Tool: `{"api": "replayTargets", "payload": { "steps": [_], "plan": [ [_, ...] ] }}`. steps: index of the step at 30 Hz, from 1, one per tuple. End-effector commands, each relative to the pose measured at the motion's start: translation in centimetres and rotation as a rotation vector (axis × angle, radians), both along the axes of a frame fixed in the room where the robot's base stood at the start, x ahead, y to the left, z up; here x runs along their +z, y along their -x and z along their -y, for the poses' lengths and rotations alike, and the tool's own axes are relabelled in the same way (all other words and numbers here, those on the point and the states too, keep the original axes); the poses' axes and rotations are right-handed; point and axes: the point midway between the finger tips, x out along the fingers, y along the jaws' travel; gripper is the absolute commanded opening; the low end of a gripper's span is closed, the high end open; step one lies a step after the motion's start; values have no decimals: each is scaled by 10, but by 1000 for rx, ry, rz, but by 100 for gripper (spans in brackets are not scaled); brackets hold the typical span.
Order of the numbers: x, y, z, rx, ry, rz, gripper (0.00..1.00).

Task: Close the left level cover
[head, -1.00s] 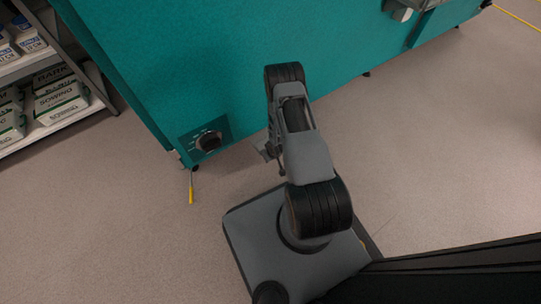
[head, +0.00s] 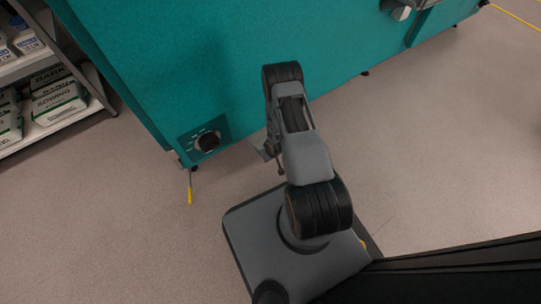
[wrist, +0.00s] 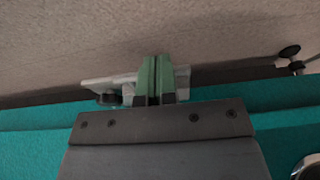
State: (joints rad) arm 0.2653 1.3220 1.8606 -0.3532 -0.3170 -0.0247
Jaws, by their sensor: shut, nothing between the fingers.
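The teal chamber (head: 180,60) fills the upper part of the head view. A dark panel with a round black knob (head: 208,141) sits at its lower left corner. No part in the head view can be named for sure as the left level cover. In the wrist view my gripper (wrist: 155,78) shows as two green fingers pressed together, with nothing between them. A pale grey metal piece (wrist: 118,84) shows right behind the fingers, by the chamber's lower edge; I cannot tell if it is the cover or if they touch. My arm hides the gripper in the head view.
A shelf (head: 62,118) with several bags stands at the left. A yellow-tipped piece (head: 190,196) lies by the chamber's lower left corner. A levelling foot (wrist: 298,66) shows at right in the wrist view. The floor (head: 450,125) right of my arm is clear.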

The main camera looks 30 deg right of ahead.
Motion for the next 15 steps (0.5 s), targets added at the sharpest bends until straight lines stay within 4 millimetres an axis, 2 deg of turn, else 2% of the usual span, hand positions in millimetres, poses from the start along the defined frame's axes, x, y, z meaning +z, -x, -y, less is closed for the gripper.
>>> {"api": "replayTargets", "payload": {
  "steps": [1, 5, 15],
  "plan": [
    [2, -15, -2, 9, 3, 40, 0],
    [16, -13, -2, 13, 4, 40, 0],
    [83, 17, 7, -4, 4, 22, 0]
  ]
}}
